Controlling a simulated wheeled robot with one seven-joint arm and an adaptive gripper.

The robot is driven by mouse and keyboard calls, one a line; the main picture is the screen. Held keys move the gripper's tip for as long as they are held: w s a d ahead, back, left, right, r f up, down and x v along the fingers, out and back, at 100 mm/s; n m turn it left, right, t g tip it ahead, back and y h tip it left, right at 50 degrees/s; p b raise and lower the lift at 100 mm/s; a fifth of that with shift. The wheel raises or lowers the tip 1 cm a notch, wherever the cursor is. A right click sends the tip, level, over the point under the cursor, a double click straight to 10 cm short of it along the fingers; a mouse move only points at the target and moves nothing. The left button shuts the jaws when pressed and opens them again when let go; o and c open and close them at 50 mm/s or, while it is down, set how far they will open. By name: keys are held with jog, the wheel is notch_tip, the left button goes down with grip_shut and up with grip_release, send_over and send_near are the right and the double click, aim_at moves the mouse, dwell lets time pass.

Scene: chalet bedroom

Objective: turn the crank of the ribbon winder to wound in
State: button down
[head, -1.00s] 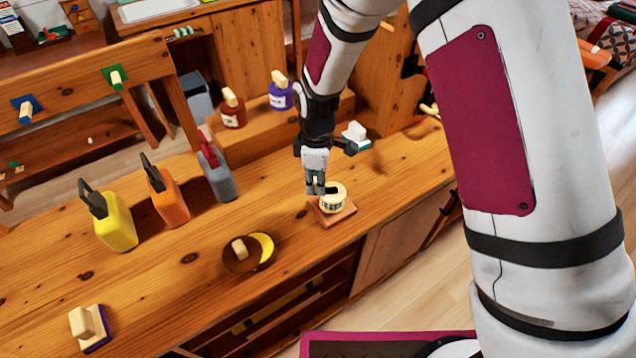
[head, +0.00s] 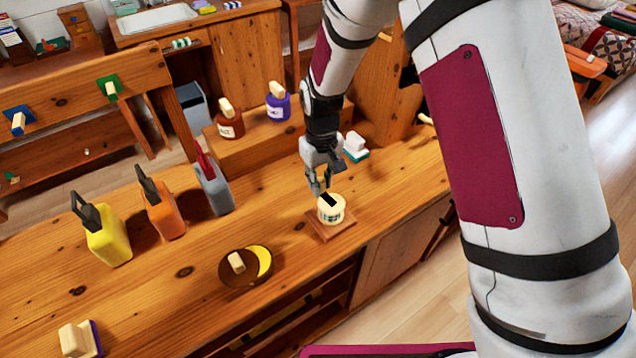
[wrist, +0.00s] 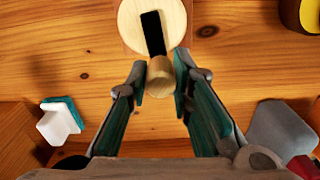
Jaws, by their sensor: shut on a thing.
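The ribbon winder is a cream drum (head: 331,213) with a dark patterned band, on a square brown wooden base (head: 333,230) on the workbench. Its crank is a black arm (wrist: 152,33) across the drum top, ending in a round wooden knob (wrist: 160,78). In the wrist view the crank arm points from the drum's middle down towards my gripper (wrist: 162,76). My gripper is shut on the knob, a finger at each side. In the head view my gripper (head: 319,190) is at the drum's back-left edge and its fingers hide the knob.
A brown dish with a yellow part (head: 263,262) is left of the winder. Yellow (head: 110,245), orange (head: 165,218) and grey (head: 214,192) bottles stand farther left. A white and teal block (head: 355,147) lies behind. Red-brown (head: 230,124) and purple (head: 278,106) jars stand on a raised shelf.

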jog(key=s+d+m+p, duration=0.2)
jog(key=s+m+p, duration=0.1)
jog(key=m, duration=1.4)
jog(key=s+d+m+p, duration=0.2)
jog(key=d+m+p, duration=0.1)
jog(key=m, duration=1.5)
jog(key=shift+s+d, duration=0.15)
jog(key=shift+s, duration=0.25)
jog(key=shift+m, duration=0.3)
jog(key=c, duration=1.4)
grip_release()
